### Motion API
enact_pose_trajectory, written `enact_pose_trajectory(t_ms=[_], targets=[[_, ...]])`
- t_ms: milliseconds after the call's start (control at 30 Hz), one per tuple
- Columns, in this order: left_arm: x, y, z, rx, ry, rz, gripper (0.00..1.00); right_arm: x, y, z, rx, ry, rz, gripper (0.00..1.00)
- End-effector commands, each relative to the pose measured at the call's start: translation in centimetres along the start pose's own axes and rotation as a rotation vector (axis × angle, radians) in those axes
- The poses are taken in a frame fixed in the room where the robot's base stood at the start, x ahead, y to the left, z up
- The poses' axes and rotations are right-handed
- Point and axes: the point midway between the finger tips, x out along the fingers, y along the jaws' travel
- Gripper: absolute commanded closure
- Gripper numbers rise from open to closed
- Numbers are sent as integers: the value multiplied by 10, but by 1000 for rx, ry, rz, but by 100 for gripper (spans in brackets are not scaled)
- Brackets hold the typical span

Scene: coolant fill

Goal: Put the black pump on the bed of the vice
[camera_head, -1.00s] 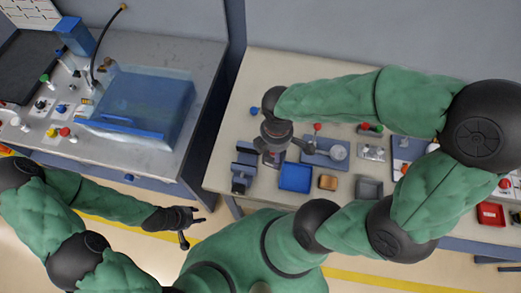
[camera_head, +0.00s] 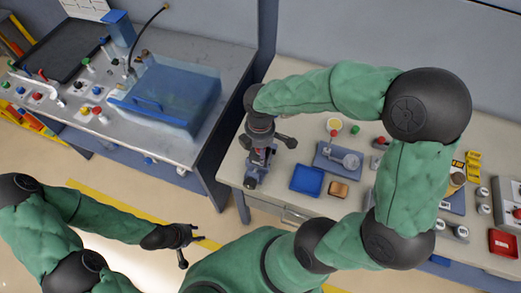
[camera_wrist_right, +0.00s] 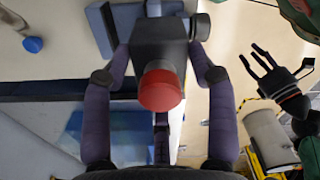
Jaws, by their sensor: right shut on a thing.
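The black pump (camera_wrist_right: 174,42) with a red round cap (camera_wrist_right: 160,90) is held between the two fingers of my right gripper (camera_wrist_right: 158,60) in the right wrist view. In the head view this gripper (camera_head: 262,143) is over the blue vice (camera_head: 251,178), and the hand hides most of the pump and part of the vice. Blue parts of the vice (camera_wrist_right: 102,28) show behind the pump in the wrist view. I cannot tell whether the pump touches the bed. My left gripper (camera_head: 190,243) is open and empty, off the bench at the lower left.
A machine with a clear blue cover (camera_head: 180,92) stands on the left bench. A gap separates the benches.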

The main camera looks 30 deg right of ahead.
Motion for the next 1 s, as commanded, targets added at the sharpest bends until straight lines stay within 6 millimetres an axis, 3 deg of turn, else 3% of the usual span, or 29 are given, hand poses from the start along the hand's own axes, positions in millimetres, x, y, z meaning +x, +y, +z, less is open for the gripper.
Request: enact_pose_trajectory(t_ms=[100,300,567,600,800,1000], targets=[[5,-2,0,0,0,0,60,22,19,5,2,-2,-3,84],[9,-3,0,0,0,0,60,46,39,9,2,0,0,84],[11,-4,0,0,0,0,60,58,50,12,1,0,1,83],[12,-4,0,0,0,0,60,62,52,12,1,-1,0,89],[18,-6,0,0,0,0,60,90,52,12,0,0,0,90],[17,-6,-1,0,0,0,60,91,52,12,0,0,2,90]])
